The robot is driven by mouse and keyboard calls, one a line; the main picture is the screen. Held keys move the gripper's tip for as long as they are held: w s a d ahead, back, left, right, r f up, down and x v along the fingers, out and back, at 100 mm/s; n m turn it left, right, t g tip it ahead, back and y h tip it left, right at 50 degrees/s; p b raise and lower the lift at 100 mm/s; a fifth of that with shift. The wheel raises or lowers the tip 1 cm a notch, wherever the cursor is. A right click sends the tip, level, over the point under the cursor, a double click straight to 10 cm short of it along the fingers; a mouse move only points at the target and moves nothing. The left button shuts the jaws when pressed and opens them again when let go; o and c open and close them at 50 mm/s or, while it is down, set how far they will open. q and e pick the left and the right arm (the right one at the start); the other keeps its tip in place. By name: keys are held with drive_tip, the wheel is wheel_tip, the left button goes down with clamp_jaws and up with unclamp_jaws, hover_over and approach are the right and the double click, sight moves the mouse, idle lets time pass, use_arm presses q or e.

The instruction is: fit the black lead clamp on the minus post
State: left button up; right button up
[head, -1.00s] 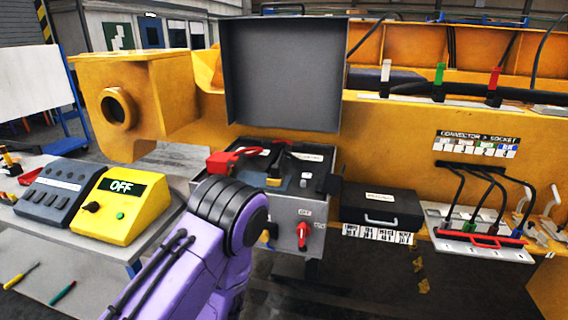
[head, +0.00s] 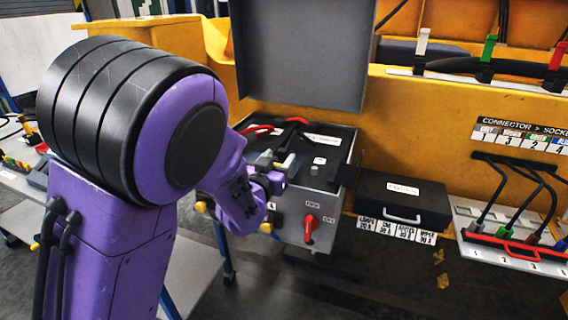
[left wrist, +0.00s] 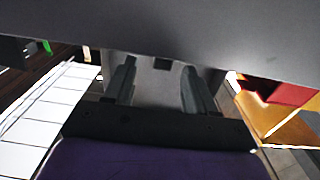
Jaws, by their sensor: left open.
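The black lead clamp (head: 288,136) lies on the dark top of the grey battery box (head: 285,220), below the raised lid. My left gripper (head: 274,164) is over the front left of the box top, just in front of the black clamp in the head view. In the left wrist view its fingers (left wrist: 157,85) are apart with nothing visible between them. My right gripper is out of view.
The raised grey lid (head: 300,55) stands behind the box top. A red switch (head: 310,226) is on the box front. A black case (head: 402,202) sits to the right, then a connector panel (head: 505,245) with cables. The yellow machine body (head: 420,125) closes off the back.

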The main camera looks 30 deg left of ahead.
sight(281, 151)
use_arm(q)
drive_tip(key=x, duration=0.1)
drive_tip(key=p+x, duration=0.1)
drive_tip(key=x, duration=0.2)
drive_tip(key=shift+a+r+p, duration=0.2)
drive_tip(key=shift+r+p, duration=0.1)
drive_tip(key=shift+p, duration=0.1)
drive_tip(key=shift+w+f, duration=0.2)
drive_tip(key=shift+w, duration=0.1)
drive_tip(key=shift+s+r, duration=0.1)
drive_tip(key=shift+s, duration=0.05)
drive_tip(key=c, duration=0.9)
clamp_jaws()
